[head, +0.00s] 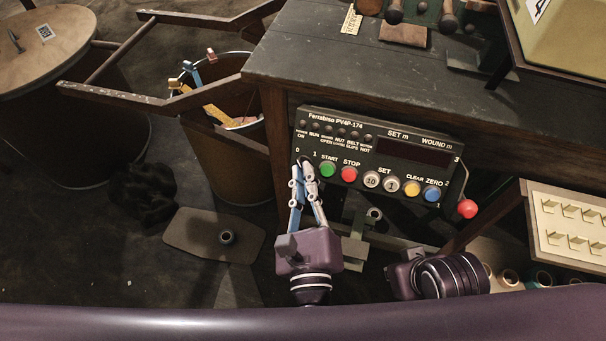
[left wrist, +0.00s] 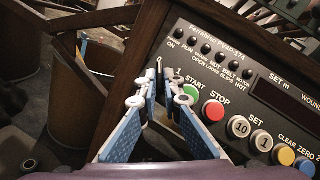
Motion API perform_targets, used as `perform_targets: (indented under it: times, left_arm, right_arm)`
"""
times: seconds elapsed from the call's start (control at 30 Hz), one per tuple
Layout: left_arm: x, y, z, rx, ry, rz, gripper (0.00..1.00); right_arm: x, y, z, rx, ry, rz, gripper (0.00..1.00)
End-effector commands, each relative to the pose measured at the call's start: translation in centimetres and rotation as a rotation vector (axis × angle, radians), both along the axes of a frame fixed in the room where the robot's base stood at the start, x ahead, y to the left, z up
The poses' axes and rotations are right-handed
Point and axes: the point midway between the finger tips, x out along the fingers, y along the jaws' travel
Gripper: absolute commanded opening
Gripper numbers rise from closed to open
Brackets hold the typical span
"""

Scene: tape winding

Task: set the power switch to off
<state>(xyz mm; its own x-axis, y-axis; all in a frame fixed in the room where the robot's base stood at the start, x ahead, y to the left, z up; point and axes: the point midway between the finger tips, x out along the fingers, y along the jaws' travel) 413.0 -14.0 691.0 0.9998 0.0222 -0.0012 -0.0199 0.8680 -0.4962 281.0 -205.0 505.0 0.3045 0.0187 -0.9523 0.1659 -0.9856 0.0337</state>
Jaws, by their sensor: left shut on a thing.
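The power switch (left wrist: 159,66) is a small thin lever at the panel's left end, by the 0 and 1 marks. In the head view, my left gripper's fingertips cover it. My left gripper (head: 306,163) reaches up from below and is shut on the lever; it also shows in the left wrist view (left wrist: 161,88). Which mark the lever points to cannot be told. My right gripper's dark purple body (head: 405,280) is at lower right, its fingers not visible.
Beside the switch are green START (head: 327,169) and red STOP (head: 349,174) buttons. More buttons and a red-knobbed lever (head: 467,208) lie to the right. A bin (head: 225,160) stands left of the bench. A rack with hooks (head: 570,225) is at right.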

Motion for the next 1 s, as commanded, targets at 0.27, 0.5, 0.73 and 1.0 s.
perform_targets:
  times: [0.27,0.5,0.73,1.0]
  left_arm:
    - [0.07,0.09,0.16,-0.016,0.002,0.012,0.0]
    - [0.08,0.11,0.18,-0.016,0.0,0.011,0.07]
    - [0.05,0.06,0.13,-0.014,0.002,0.01,0.24]
    - [0.02,0.02,0.07,-0.013,0.002,0.009,0.24]
  right_arm:
    - [0.02,0.0,0.05,0.0,0.0,0.0,0.0]
    - [0.03,0.0,0.05,0.0,-0.001,0.0,0.0]
    - [0.04,0.0,0.05,0.0,-0.001,0.0,0.0]
    - [0.24,0.04,0.15,0.003,-0.006,-0.002,0.0]
